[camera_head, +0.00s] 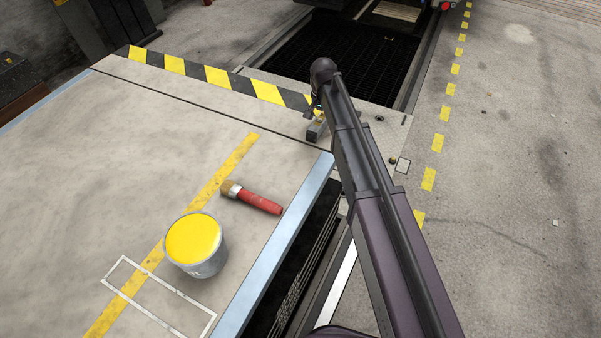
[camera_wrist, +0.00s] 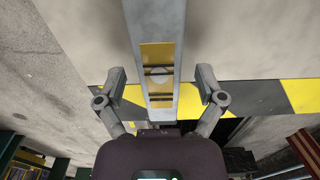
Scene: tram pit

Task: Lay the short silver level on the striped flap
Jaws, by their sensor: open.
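The short silver level (camera_wrist: 158,110) is a grey bar with a yellow window, seen in the wrist view between my gripper's fingers (camera_wrist: 161,82). The fingers are spread, with a gap on each side of the bar. In the head view my gripper (camera_head: 316,103) is above the right end of the striped flap (camera_head: 218,76), partly hidden by my arm. A grey end of the level (camera_head: 316,131) shows just below it. The yellow and black stripes (camera_wrist: 257,94) pass behind the level in the wrist view. I cannot tell whether it rests fully on the flap.
A white outlined rectangle (camera_head: 192,299) is painted near the front. Beyond the flap lies a dark grated pit (camera_head: 352,50). The bench's left part is clear.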

